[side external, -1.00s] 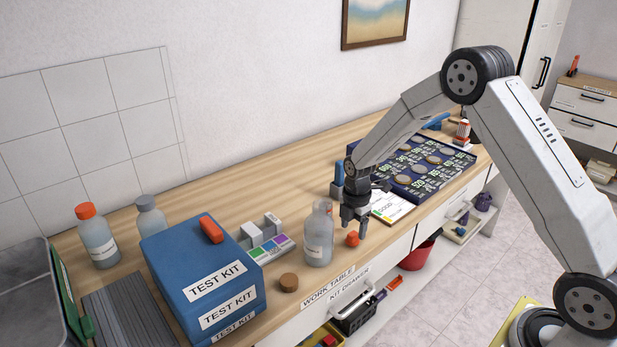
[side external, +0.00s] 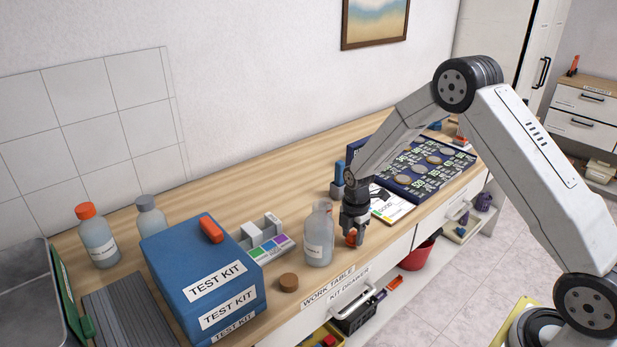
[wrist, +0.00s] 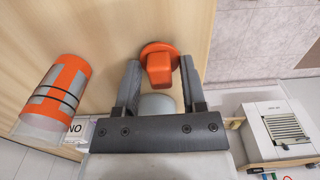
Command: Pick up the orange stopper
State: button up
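The orange stopper (side external: 351,239) is on the work table near its front edge, partly hidden by my gripper (side external: 355,236) in the side view. In the wrist view the stopper (wrist: 158,64) has a round orange flange and a blocky top. My gripper (wrist: 160,68) is open, with one finger on each side of the stopper near the fingertips. A gap shows between each finger and the stopper's blocky top. A clear, uncapped bottle (side external: 319,243) stands just left of my gripper in the side view.
A cork (side external: 289,282), a blue test kit box (side external: 190,265) and a colour-patch block (side external: 268,246) are to the left. A dark coin-like tray (side external: 440,165) and a card (side external: 391,205) lie behind to the right. An orange-and-grey banded cylinder (wrist: 60,92) is beside my gripper in the wrist view.

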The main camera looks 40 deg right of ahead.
aim_at(353, 233)
grip_shut()
jog(key=shift+r, duration=0.1)
jog(key=shift+r, duration=1.45)
jog(key=s+a+r, duration=0.2)
jog(key=s+r, duration=0.8)
jog(key=s, duration=0.4)
jog(key=shift+w, duration=0.1)
